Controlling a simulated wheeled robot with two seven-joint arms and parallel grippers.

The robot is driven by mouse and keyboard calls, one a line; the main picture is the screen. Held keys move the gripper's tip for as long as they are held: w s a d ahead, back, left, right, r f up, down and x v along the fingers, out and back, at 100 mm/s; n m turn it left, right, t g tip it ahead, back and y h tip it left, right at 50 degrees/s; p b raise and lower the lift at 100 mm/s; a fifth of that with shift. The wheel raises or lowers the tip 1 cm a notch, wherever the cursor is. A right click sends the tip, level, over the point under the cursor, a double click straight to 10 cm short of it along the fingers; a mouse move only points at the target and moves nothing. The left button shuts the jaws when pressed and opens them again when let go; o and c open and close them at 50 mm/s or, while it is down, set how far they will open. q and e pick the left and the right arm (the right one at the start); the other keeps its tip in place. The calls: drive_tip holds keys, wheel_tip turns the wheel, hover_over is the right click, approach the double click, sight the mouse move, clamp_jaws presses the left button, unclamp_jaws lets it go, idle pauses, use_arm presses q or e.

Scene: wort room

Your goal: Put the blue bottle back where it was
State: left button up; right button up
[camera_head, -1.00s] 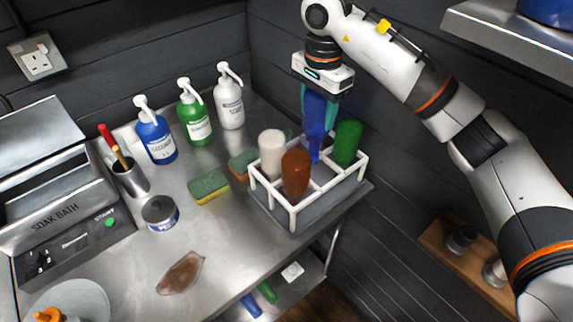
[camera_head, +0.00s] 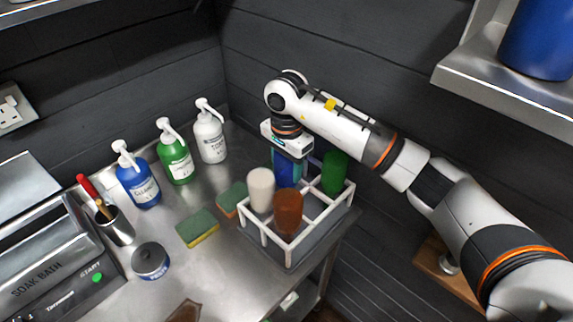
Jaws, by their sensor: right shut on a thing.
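The blue bottle (camera_head: 288,174) is between the fingers of my right gripper (camera_head: 291,168), which is shut on it at the white rack (camera_head: 268,240). The white bottle (camera_head: 261,190) and the brown bottle (camera_head: 288,212) stand in the rack in front of it. The green bottle (camera_head: 335,172) stands in the rack to its right. The lower end of the blue bottle is hidden behind the white and brown bottles, so I cannot tell whether it rests in its compartment. My left gripper is out of view.
Blue (camera_head: 138,182), green (camera_head: 175,158) and white (camera_head: 210,138) pump bottles stand along the wall. Sponges (camera_head: 197,228), a tin (camera_head: 150,261) and a soak bath (camera_head: 45,270) are on the steel counter. A shelf (camera_head: 500,75) with a blue container (camera_head: 540,38) juts out upper right.

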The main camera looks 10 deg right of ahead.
drive_tip(key=shift+f, duration=0.55)
drive_tip(key=shift+f, duration=0.2)
drive_tip(key=o, duration=1)
drive_tip(key=shift+c, duration=0.2)
